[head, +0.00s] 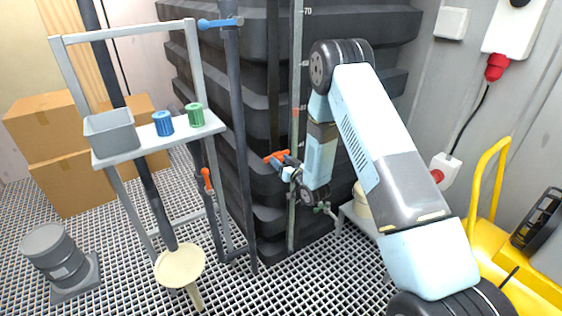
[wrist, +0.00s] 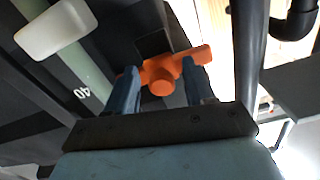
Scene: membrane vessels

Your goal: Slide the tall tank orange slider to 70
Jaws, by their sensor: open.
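The tall black ribbed tank (head: 330,110) stands in the middle of the head view. A pale upright scale strip (head: 297,60) on its front bears number marks, with 70 near the top. The orange slider (head: 276,157) sits beside the strip, a little below the 40 mark. In the wrist view the slider (wrist: 162,72) is a knobbed orange piece. My gripper (head: 286,163) is at the slider; its two blue fingers (wrist: 161,88) are open, one on each side of the knob. I cannot tell if they touch it.
A white block (wrist: 55,30) lies by the strip in the wrist view. A dark pipe with a blue valve handle (head: 220,22) stands left of the tank. A rack shelf (head: 205,128) holds blue and green cans and a grey bin. A yellow cart (head: 530,270) is at right.

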